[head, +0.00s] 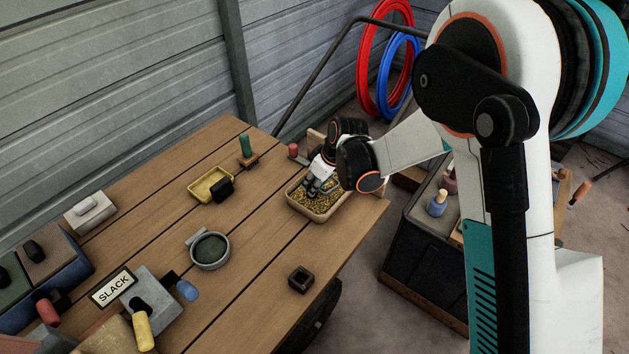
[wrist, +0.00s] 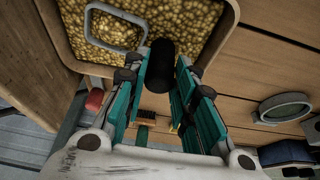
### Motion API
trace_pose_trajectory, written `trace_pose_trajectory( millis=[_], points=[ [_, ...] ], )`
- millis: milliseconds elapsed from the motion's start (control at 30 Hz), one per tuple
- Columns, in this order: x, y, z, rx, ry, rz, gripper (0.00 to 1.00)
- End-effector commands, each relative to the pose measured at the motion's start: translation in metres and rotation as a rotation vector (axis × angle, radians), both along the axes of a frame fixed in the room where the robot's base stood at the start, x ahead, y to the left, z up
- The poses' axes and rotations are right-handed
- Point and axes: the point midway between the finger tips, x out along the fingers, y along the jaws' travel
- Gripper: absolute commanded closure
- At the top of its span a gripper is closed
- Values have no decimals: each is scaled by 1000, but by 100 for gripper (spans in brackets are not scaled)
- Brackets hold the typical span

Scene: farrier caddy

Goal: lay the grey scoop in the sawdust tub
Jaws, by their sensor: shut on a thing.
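The sawdust tub (head: 301,210) is a tan, rounded box near the table's right corner, filled with golden sawdust (wrist: 185,17). My gripper (head: 314,187) is over the tub, pointing down into it. In the wrist view, my gripper (wrist: 172,92) is shut on the black handle (wrist: 160,65) of the grey scoop. The scoop's grey rim (wrist: 91,27) shows as a rounded square inside the tub's outline, with sawdust colour within it. I cannot tell whether the scoop touches the sawdust. In the head view my gripper mostly hides the scoop.
A yellow tray-like piece with a black block (head: 210,186), a round grey dish (head: 210,251) and a small dark square cup (head: 300,279) stand apart on the table. A green-handled tool (head: 245,147) is behind. Bare planks surround the tub's near side.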

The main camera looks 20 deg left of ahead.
Motion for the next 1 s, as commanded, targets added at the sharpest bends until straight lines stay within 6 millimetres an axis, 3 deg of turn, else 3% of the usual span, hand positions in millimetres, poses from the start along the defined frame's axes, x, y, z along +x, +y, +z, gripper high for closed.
trace_pose_trajectory(
  millis=[1000],
  points=[
    [0,0,-8,0,0,0,100]
  ],
)
